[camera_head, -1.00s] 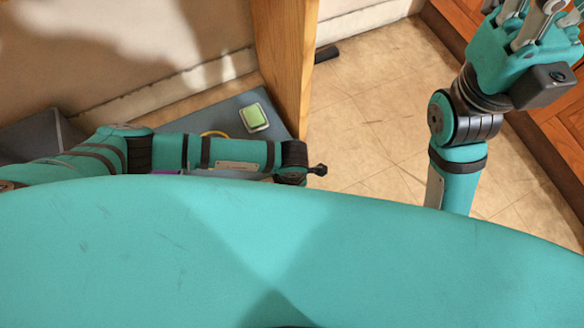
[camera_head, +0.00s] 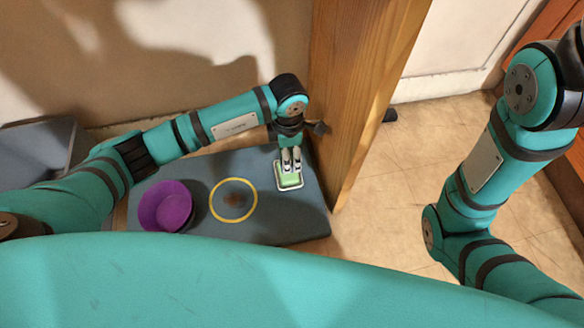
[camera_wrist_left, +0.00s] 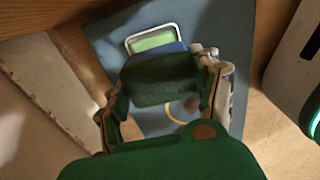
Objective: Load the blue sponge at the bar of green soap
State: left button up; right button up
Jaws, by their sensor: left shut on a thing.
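The bar of green soap (camera_head: 289,181) lies in a pale-rimmed dish on the right part of a blue-grey slab. It also shows near the top of the left wrist view (camera_wrist_left: 153,41). My left gripper (camera_head: 291,165) points down over the soap's far edge. In the left wrist view, my left gripper (camera_wrist_left: 163,78) is shut on the sponge (camera_wrist_left: 160,82), which shows a dark green face and a blue strip beside the soap dish. I cannot tell if the sponge touches the soap. The head view hides the sponge. My right gripper is out of view.
A purple bowl (camera_head: 166,206) and a yellow ring (camera_head: 233,218) with a brown patch inside stand left of the soap on the slab (camera_head: 285,225). A wooden post (camera_head: 360,90) rises close to the right of my left gripper. Tiled floor (camera_head: 385,190) is open further right.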

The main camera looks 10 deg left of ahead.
pick_arm(q)
jog(key=shift+w+a, duration=0.25)
jog(key=shift+w, duration=0.2)
jog(key=shift+s+f+b, duration=0.1)
jog(key=shift+f+b, duration=0.85)
jog(key=shift+b, duration=0.05)
notch_tip(320, 180, down, 4)
jog(key=b, duration=0.3)
jog(key=shift+b, duration=0.3)
jog(key=shift+f+b, duration=0.3)
jog(key=shift+f, duration=0.2)
dwell(0.9)
